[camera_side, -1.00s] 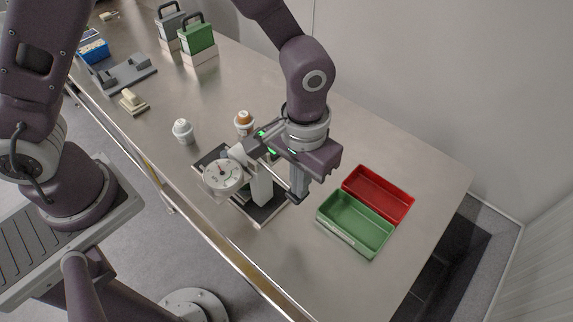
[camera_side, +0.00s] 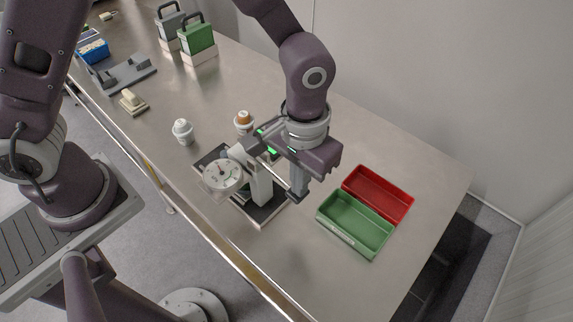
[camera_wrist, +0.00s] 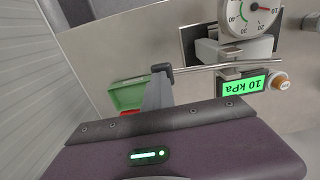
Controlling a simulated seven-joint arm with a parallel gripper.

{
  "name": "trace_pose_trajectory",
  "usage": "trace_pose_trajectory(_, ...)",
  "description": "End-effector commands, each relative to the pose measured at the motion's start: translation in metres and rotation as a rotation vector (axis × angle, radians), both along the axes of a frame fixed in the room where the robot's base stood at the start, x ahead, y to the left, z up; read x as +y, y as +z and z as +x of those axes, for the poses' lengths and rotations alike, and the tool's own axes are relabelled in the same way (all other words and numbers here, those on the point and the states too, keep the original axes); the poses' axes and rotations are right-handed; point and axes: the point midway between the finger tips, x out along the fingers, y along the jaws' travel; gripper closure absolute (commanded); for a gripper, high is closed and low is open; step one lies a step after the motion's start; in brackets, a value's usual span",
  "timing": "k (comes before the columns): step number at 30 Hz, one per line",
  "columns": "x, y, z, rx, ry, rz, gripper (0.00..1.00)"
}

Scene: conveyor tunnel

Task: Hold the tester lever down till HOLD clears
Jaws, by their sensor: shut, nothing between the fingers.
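The tester (camera_side: 262,188) stands on the bench with a round white dial (camera_side: 222,176) facing the front. In the wrist view the dial (camera_wrist: 250,14) has a red needle near 10. Its green display (camera_wrist: 246,85) reads 10 kPa, upside down in the picture; no HOLD word is legible. The lever (camera_wrist: 215,67) is a thin metal rod ending in a black knob (camera_wrist: 162,71). My gripper (camera_side: 299,193) is shut and empty, pointing down at the lever's end. Its fingers overlap the knob in both views; whether they press it is unclear.
A green bin (camera_side: 355,225) and a red bin (camera_side: 379,194) stand right of my gripper. Two cases (camera_side: 197,38) and a grey fixture (camera_side: 122,73) are farther back. The bench's front edge is close to the tester.

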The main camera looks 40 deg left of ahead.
Motion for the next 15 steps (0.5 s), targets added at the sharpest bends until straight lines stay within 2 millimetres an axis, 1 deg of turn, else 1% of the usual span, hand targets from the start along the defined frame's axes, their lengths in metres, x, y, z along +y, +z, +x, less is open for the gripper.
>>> trace_pose_trajectory(15,0.005,0.042,0.000,-0.001,0.001,0.000,1.00)
